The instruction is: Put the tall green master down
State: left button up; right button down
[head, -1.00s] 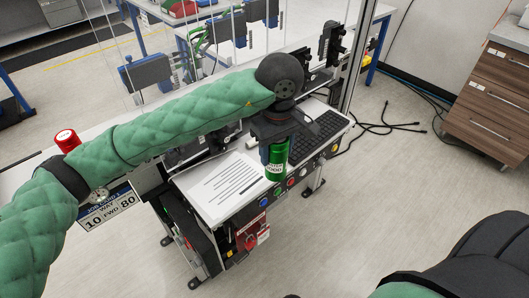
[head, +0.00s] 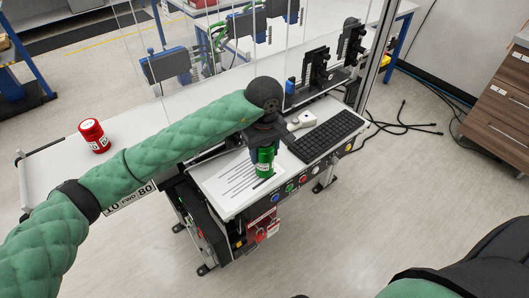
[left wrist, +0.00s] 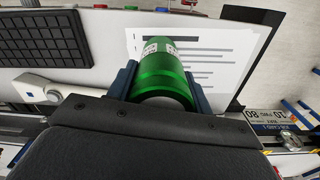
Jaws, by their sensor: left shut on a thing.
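The tall green master (head: 264,163) is a green cylinder with a white label. My left gripper (head: 265,148) is shut on it and holds it upright over the right part of the printed sheet (head: 228,184) on the workstation desk. In the left wrist view the green master (left wrist: 160,68) sits between the two blue fingers of the left gripper (left wrist: 160,82), with the sheet (left wrist: 215,50) behind it. Whether its base touches the sheet, I cannot tell. My right gripper is not in view.
A black keyboard (head: 328,136) and a white scanner-like device (head: 300,121) lie right of the master. Coloured buttons (head: 289,188) line the desk's front edge. A red cylinder (head: 94,136) stands on the white surface at left. Clear panels rise behind.

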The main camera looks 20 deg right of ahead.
pick_arm(q)
jog(key=shift+f, duration=0.7)
jog(key=o, duration=1.2)
jog(key=shift+o, duration=0.5)
jog(key=shift+r, duration=0.45)
notch_tip(320, 180, up, 11)
jog(key=b, duration=0.5)
jog(key=shift+f, duration=0.1)
jog(key=shift+r, duration=0.25)
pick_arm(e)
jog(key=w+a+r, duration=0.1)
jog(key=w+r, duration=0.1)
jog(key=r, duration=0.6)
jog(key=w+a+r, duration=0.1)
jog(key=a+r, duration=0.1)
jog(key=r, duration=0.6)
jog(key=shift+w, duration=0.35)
